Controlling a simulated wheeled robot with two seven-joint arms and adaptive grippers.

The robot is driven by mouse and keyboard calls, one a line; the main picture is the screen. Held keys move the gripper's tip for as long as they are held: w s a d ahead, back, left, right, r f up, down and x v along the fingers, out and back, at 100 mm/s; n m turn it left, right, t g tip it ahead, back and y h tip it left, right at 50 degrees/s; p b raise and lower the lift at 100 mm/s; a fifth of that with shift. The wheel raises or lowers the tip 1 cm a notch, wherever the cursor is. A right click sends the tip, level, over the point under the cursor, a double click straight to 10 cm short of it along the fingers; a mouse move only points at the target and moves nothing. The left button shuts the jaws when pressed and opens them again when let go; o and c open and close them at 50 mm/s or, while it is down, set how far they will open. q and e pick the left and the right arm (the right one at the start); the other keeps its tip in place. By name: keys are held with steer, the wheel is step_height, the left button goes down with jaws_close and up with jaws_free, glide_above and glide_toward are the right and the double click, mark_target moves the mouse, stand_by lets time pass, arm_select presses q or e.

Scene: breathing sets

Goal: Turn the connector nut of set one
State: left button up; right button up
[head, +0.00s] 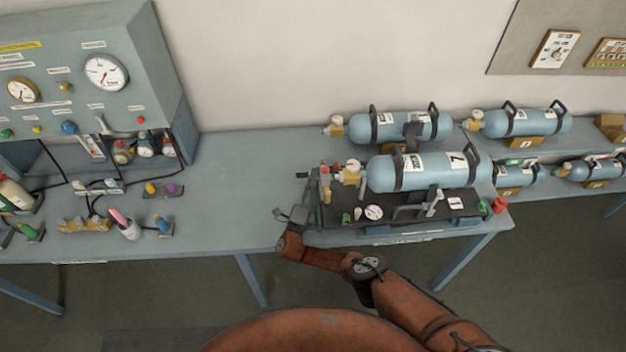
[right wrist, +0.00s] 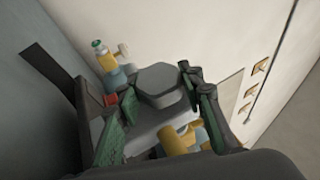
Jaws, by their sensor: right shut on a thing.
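The front breathing set, a blue-grey cylinder (head: 430,170) with black straps and white labels, lies on a dark tray (head: 460,212) at the table's front edge. My right gripper (head: 318,187) is at that left end. In the right wrist view its green-padded fingers (right wrist: 160,100) are shut on a grey hexagonal connector nut (right wrist: 158,80), one on each side. In the head view the nut is too small to make out. My left gripper is not in view.
Another cylinder (head: 400,127) lies behind, with more cylinders (head: 527,122) to the right. A red cap (head: 499,205) is at the tray's right. A gauge panel (head: 130,40) stands at the left. The table between panel and tray (head: 230,190) is clear.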

steer(key=o, duration=1.2)
steer(key=v, duration=1.2)
